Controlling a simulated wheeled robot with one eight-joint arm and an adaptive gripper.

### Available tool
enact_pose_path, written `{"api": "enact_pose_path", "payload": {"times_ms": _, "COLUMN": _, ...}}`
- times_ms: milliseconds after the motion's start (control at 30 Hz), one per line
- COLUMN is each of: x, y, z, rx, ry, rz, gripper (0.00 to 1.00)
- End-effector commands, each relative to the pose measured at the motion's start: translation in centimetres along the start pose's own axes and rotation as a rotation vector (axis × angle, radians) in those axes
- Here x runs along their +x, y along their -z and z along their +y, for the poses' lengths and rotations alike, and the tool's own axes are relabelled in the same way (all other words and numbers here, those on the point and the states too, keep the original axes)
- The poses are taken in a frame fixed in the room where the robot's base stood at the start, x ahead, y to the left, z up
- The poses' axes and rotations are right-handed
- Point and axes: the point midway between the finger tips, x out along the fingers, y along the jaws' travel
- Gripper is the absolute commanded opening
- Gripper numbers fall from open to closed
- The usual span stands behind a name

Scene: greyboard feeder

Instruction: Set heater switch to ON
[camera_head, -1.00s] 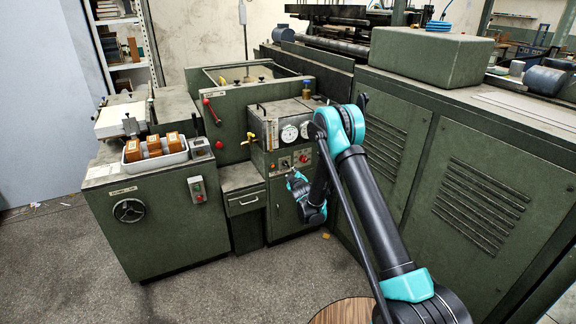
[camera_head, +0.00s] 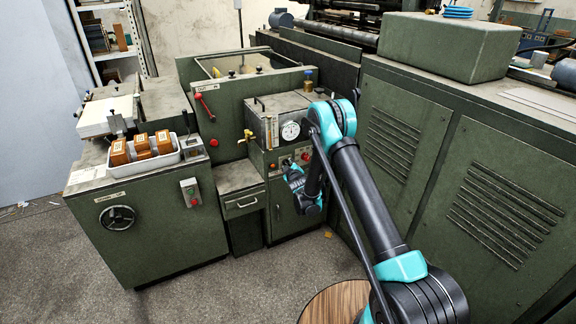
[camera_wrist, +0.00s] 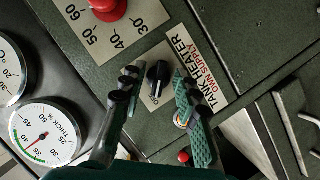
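The heater switch (camera_wrist: 158,80) is a black rotary knob on a pale plate in the wrist view, beside the sign "TANK HEATER OWN SUPPLY" (camera_wrist: 196,62). Small lettering on its plate is partly hidden, so I cannot tell its setting clearly. My gripper (camera_wrist: 156,76) is open, with one finger on each side of the knob and gaps showing between them. I cannot tell its exact depth from the panel. In the head view my gripper (camera_head: 293,174) is at the front of the green control cabinet (camera_head: 283,222), partly covering its switch row.
A red knob (camera_wrist: 108,8) with a number scale and gauges (camera_wrist: 45,132) lie near the fingers in the wrist view. A small lit button (camera_wrist: 182,119) and a red one (camera_wrist: 184,157) sit beside the right finger. A drawer unit (camera_head: 242,203) stands left of the cabinet.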

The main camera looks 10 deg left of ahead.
Motion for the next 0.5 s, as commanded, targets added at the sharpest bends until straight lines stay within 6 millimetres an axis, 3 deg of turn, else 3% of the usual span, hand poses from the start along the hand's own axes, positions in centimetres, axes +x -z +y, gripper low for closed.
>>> {"api": "enact_pose_path", "payload": {"times_ms": 133, "x": 0.0, "y": 0.0, "z": 0.0, "rx": 0.0, "ry": 0.0, "rz": 0.0, "gripper": 0.31}}
{"api": "enact_pose_path", "payload": {"times_ms": 400, "x": 0.01, "y": 0.01, "z": 0.0, "rx": 0.0, "ry": 0.0, "rz": 0.0, "gripper": 0.0}}
{"api": "enact_pose_path", "payload": {"times_ms": 500, "x": 0.03, "y": 0.01, "z": 0.0, "rx": 0.0, "ry": 0.0, "rz": 0.0, "gripper": 0.0}}
